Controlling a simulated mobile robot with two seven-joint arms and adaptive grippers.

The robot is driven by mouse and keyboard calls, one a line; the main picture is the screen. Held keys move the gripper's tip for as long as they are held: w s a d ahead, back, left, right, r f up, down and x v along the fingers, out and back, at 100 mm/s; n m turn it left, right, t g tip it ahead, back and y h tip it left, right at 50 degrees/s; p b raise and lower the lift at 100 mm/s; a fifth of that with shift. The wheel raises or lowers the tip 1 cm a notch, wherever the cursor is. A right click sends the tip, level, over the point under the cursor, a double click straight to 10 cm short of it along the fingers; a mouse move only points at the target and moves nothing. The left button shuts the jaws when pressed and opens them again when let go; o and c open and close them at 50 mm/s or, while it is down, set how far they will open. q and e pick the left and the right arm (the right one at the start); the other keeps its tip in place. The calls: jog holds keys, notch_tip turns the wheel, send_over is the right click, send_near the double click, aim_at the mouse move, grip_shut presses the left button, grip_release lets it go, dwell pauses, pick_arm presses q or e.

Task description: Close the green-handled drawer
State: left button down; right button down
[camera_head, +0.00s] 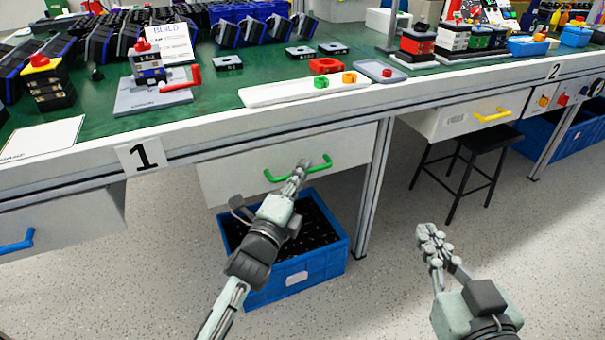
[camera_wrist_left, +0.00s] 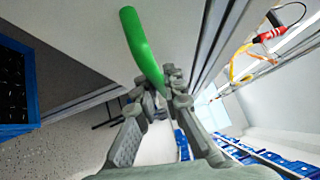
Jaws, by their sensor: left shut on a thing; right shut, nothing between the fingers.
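The green handle (camera_head: 319,166) is on the pale front of a drawer (camera_head: 235,181) under the workbench, in the middle of the head view. Whether the drawer stands out from the bench is hard to tell. My left gripper (camera_head: 301,167) is at the handle and shut on it. In the left wrist view the green handle (camera_wrist_left: 140,45) runs down to the fingertips of my left gripper (camera_wrist_left: 162,82). My right gripper (camera_head: 432,236) is shut and empty, over the floor at the right, apart from everything.
A blue crate (camera_head: 325,266) with dark parts stands on the floor below the drawer. A blue-handled drawer (camera_head: 70,222) is at left and a yellow-handled drawer (camera_head: 450,122) at right. A black stool (camera_head: 485,140) stands under the bench. The front floor is clear.

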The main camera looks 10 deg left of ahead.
pick_arm(q)
jog(key=c, duration=1.6)
grip_release()
jog(key=shift+w+a, duration=0.15)
jog(key=shift+w, duration=0.05)
jog(key=v, duration=1.2)
